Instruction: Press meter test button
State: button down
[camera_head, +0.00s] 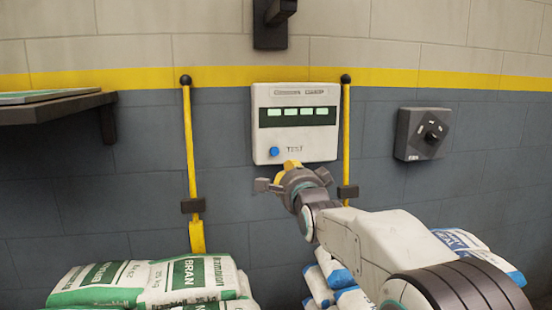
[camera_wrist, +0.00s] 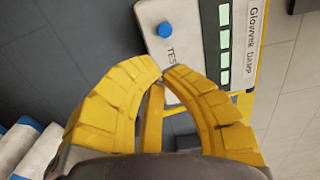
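The meter (camera_head: 296,94) is a white wall box with a dark display strip and several lit green segments. Its blue test button (camera_head: 274,151) sits at the lower left of its face, beside the printed word TEST. My gripper (camera_head: 290,165) is in front of the meter's lower edge, just right of and below the button in the head view. In the wrist view the yellow fingertips (camera_wrist: 162,70) come together with nothing between them. The blue button (camera_wrist: 165,30) shows beyond the tips, apart from them in the picture. The meter face (camera_wrist: 182,52) is partly hidden by the fingers.
Yellow posts with black knobs (camera_head: 187,140) (camera_head: 346,130) stand left and right of the meter. A dark dial box (camera_head: 423,134) is on the wall at right, a shelf (camera_head: 50,110) at left. Sacks (camera_head: 150,283) lie below. A dark bracket (camera_head: 270,30) is above.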

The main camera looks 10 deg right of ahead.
aim_at(275, 155)
jog(key=w+p, duration=0.2)
jog(key=w, duration=1.1)
jog(key=shift+w, duration=0.4)
